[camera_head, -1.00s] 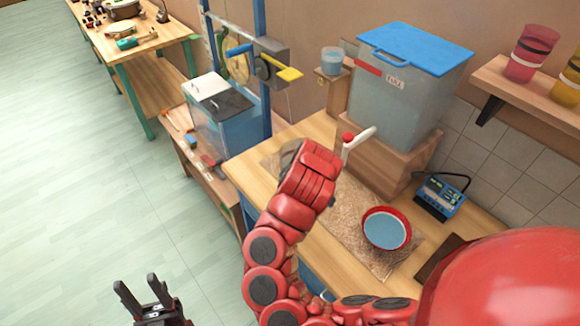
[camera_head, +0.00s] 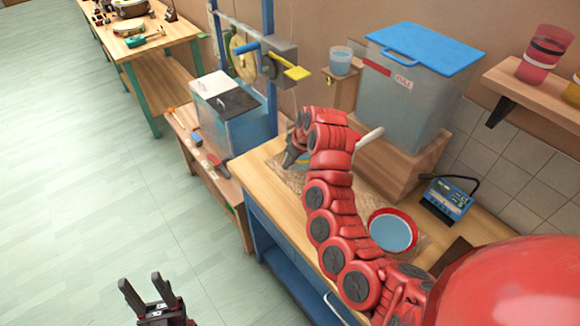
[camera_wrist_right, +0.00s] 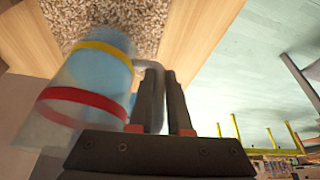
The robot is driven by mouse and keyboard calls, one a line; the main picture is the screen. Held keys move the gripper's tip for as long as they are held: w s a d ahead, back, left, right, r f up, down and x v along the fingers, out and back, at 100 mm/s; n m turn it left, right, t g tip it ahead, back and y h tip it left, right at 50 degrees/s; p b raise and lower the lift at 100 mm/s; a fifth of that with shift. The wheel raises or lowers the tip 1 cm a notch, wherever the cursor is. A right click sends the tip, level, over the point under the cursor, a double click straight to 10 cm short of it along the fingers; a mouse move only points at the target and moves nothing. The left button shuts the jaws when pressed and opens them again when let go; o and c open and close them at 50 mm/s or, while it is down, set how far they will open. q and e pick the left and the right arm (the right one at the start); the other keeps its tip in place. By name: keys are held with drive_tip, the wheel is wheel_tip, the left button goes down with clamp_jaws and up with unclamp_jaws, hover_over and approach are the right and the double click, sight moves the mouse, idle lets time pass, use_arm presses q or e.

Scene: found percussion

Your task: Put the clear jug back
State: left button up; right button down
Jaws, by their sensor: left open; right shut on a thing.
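The clear jug (camera_wrist_right: 68,92) fills the left of the right wrist view. It holds blue liquid and has a red band and a yellow band. My right gripper (camera_wrist_right: 163,78) is shut on its handle. In the head view my right gripper (camera_head: 290,156) is over the far left part of the counter mat, and my forearm and hand hide nearly all of the jug. I cannot tell whether the jug touches the mat. My left gripper (camera_head: 147,292) is open and empty above the floor.
A speckled mat (camera_head: 285,178) lies on the wooden counter (camera_head: 258,180). A red-rimmed basin of blue water (camera_head: 392,232), a blue-lidded bin (camera_head: 405,100) with a white spout, and a blue device (camera_head: 448,198) stand farther right. A small cup (camera_head: 341,60) sits on a wall bracket.

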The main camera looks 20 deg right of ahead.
wheel_tip(320, 180, down, 3)
drive_tip(key=shift+r+p, duration=0.1)
drive_tip(key=shift+p, duration=0.75)
drive_tip(key=c, duration=1.3)
unclamp_jaws()
drive_tip(key=shift+f, duration=0.25)
drive_tip(key=o, duration=0.5)
drive_tip(key=shift+r, duration=0.1)
drive_tip(key=shift+c, duration=0.2)
